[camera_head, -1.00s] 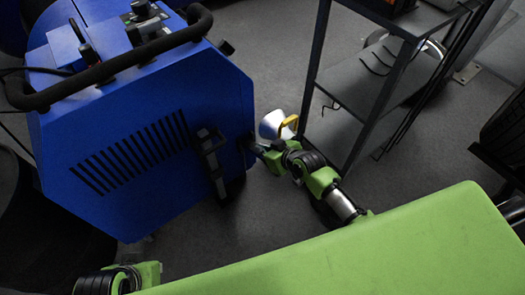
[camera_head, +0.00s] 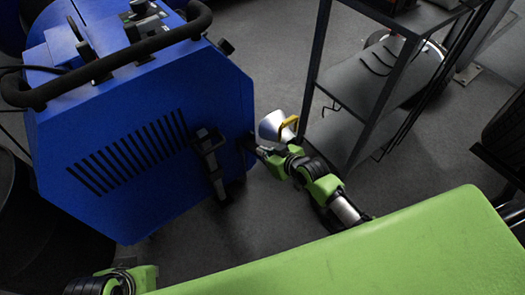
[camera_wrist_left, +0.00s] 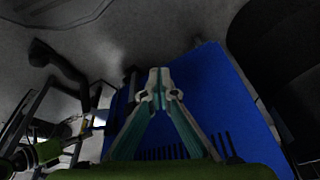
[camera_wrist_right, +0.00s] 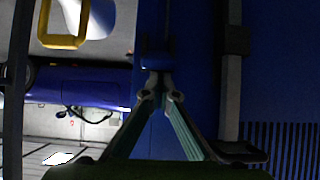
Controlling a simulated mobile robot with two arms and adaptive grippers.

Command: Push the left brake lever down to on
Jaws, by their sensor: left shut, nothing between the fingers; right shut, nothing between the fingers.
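A blue cabinet (camera_head: 120,120) stands at the left of the head view. A black bracket-like handle (camera_head: 208,155) is on its near face, and a dark part sits at its right edge, by my right gripper (camera_head: 254,149). I cannot tell for sure which part is the left brake lever. In the right wrist view my right gripper (camera_wrist_right: 159,94) is shut and empty, its tips just below a dark blue block (camera_wrist_right: 158,52); contact is unclear. My left gripper (camera_wrist_left: 160,88) is shut and empty in front of the blue cabinet's panel; the head view shows only its arm.
A black push bar (camera_head: 110,65) runs along the cabinet's top. A dark metal shelf rack (camera_head: 375,85) stands right of my right arm. A silver cone with a yellow handle (camera_head: 288,123) is close behind that arm. Grey floor (camera_head: 265,60) lies between cabinet and rack.

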